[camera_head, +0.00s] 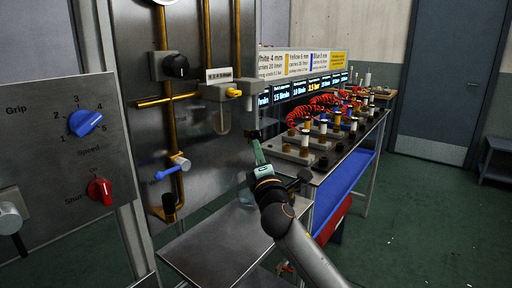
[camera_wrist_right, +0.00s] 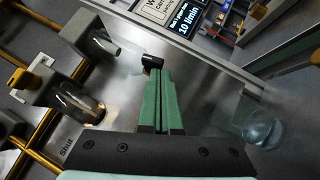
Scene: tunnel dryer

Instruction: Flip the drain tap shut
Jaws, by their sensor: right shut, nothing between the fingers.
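My right gripper (camera_head: 257,150) is shut and empty, its green fingers pointing up in front of the steel panel. In the right wrist view its fingertips (camera_wrist_right: 160,74) are close to a small black fitting (camera_wrist_right: 152,63); I cannot tell whether they touch. That fitting shows in the head view (camera_head: 253,134), right of the clear filter bowl (camera_head: 222,121). A blue-lever tap (camera_head: 171,172) sits on the brass pipe at lower left, apart from the gripper. No readable label shows which fitting is the drain tap. My left gripper is not in view.
A clear jar (camera_wrist_right: 262,120) stands below the fitting. A steel shelf (camera_head: 205,252) lies under the panel. A bench with red coiled hoses (camera_head: 318,103) is to the right. A panel with a blue knob (camera_head: 85,123) and a red knob (camera_head: 100,191) is at left.

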